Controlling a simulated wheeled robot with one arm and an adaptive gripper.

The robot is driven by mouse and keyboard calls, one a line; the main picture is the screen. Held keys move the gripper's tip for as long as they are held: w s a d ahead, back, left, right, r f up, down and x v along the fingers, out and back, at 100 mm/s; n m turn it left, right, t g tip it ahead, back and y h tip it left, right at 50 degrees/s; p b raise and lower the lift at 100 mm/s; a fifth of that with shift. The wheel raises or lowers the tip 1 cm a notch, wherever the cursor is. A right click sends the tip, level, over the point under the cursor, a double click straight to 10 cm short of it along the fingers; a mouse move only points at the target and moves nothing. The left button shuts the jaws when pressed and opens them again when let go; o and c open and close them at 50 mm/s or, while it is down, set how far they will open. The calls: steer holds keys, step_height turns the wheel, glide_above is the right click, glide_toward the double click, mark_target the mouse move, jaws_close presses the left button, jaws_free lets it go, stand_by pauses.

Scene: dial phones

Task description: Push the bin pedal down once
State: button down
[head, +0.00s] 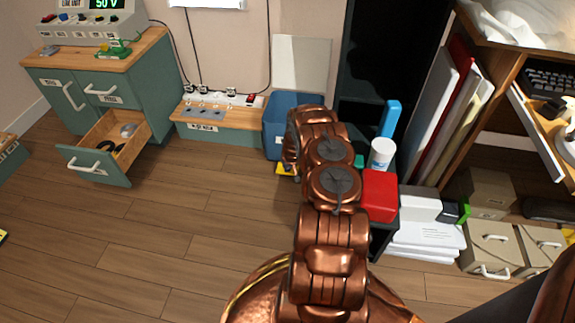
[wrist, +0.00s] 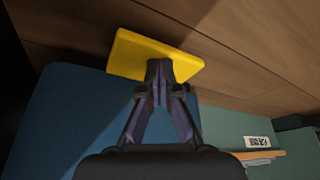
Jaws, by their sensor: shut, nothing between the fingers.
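The blue bin (head: 275,128) stands on the floor against the back wall, partly hidden by my arm. A pale flat panel (head: 302,62) stands upright behind its top and looks like its raised lid. The yellow pedal (head: 283,168) shows low at the bin's front, just left of my arm. In the wrist view the pedal (wrist: 135,50) is a broad yellow plate against the blue bin wall (wrist: 75,115). My gripper (wrist: 159,68) is shut and empty, its fingertips overlapping the pedal's edge. They appear to touch it. In the head view my arm hides the gripper.
A low wooden-topped unit with sockets (head: 215,133) is left of the bin. An open drawer (head: 110,148) juts out farther left. A red box (head: 379,195) and a white cup (head: 382,154) are right of my arm. The floor (head: 180,220) at left is clear.

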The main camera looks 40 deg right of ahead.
step_height(320, 180, up, 9)
steer(key=p, duration=1)
steer(key=shift+s+a, duration=0.25)
steer(key=shift+a, duration=0.15)
